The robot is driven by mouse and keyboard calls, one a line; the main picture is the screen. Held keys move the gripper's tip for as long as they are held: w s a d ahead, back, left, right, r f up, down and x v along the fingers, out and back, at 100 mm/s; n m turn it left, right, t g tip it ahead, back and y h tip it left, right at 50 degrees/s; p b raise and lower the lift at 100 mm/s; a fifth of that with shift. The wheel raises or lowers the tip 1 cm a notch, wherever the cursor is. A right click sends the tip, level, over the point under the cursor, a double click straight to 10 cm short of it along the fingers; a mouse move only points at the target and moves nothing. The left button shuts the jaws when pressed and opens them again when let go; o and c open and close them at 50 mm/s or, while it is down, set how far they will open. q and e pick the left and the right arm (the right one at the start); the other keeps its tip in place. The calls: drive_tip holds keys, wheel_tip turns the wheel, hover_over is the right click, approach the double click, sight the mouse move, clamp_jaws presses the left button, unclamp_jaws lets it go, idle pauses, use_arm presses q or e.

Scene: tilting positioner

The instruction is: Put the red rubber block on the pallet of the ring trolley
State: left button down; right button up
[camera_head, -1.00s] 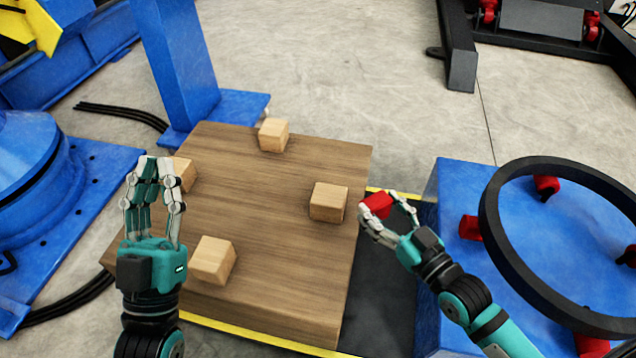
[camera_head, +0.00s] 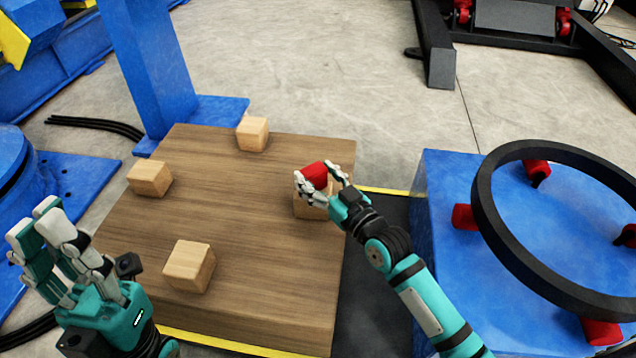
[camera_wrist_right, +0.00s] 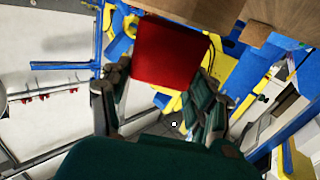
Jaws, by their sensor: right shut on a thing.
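The red rubber block (camera_head: 315,174) is held between the fingertips of my right gripper (camera_head: 318,177). In the head view it appears over the right part of a brown wooden board (camera_head: 255,215), in front of a wooden block (camera_head: 310,208) that it partly hides. I cannot tell the height between them. In the right wrist view the red block (camera_wrist_right: 170,52) fills the space between the fingers, with one flat face toward the camera. My left gripper (camera_head: 42,225) is empty at the lower left, beside the board; its fingertips look close together, but whether they touch is unclear.
More wooden blocks stand on the board, at the back (camera_head: 252,133), left (camera_head: 150,178) and front (camera_head: 189,266). A blue base (camera_head: 440,190) with a black ring (camera_head: 490,225) and red rollers stands to the right. A blue post (camera_head: 155,75) rises behind the board. The board's middle is clear.

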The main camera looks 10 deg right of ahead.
drive_tip(key=shift+f, duration=0.2)
drive_tip(key=o, duration=1.2)
drive_tip(key=shift+o, duration=0.4)
drive_tip(key=shift+r, duration=0.1)
